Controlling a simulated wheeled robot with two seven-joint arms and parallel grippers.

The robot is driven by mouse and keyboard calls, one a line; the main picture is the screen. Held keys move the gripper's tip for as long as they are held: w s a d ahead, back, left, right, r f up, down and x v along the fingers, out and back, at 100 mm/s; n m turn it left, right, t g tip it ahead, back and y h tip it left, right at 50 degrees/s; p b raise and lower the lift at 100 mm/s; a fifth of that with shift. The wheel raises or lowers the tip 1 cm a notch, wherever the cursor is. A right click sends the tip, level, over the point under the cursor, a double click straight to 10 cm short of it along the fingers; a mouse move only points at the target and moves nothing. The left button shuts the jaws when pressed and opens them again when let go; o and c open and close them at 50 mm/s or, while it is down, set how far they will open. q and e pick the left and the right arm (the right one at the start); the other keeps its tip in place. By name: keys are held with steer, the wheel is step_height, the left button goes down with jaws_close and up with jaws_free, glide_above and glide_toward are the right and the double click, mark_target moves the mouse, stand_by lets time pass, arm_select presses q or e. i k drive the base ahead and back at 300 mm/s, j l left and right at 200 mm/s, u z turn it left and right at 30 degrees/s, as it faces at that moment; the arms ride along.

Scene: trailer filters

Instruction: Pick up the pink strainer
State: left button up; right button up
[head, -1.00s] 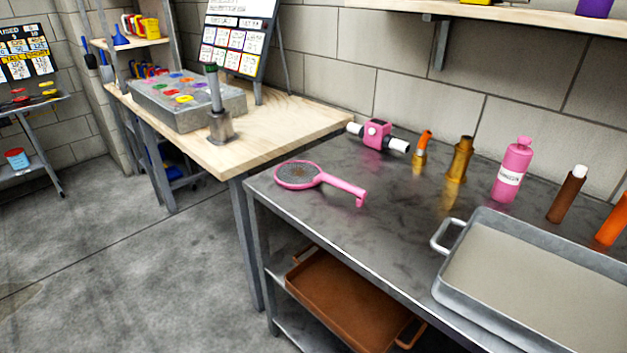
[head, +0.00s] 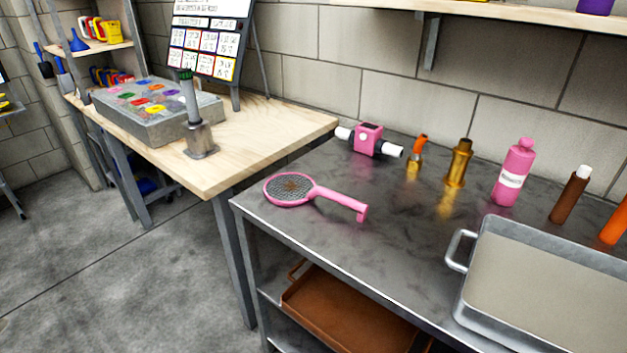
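The pink strainer (head: 290,188) lies flat on the dark metal table (head: 330,240), near its left end. Nothing touches the strainer. Neither of my grippers shows in the head view.
Behind the strainer stand a pink device with white ends (head: 368,140), a small orange-topped item (head: 415,158), a brass piece (head: 459,163) and a pink bottle (head: 514,172). A metal tray (head: 462,262) is at the right. A wooden table (head: 262,135) adjoins at the left.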

mark_target(289, 189)
steer(key=i+j+z, duration=0.2)
steer(key=j, duration=0.15)
steer(key=i+j+z, duration=0.25)
steer(key=j, duration=0.15)
steer(key=j+z, duration=0.2)
steer(key=j, duration=0.15)
steer(key=i+j+z, duration=0.25)
steer(key=j, duration=0.2)
steer(key=j+z, duration=0.2)
steer(key=j, duration=0.25)
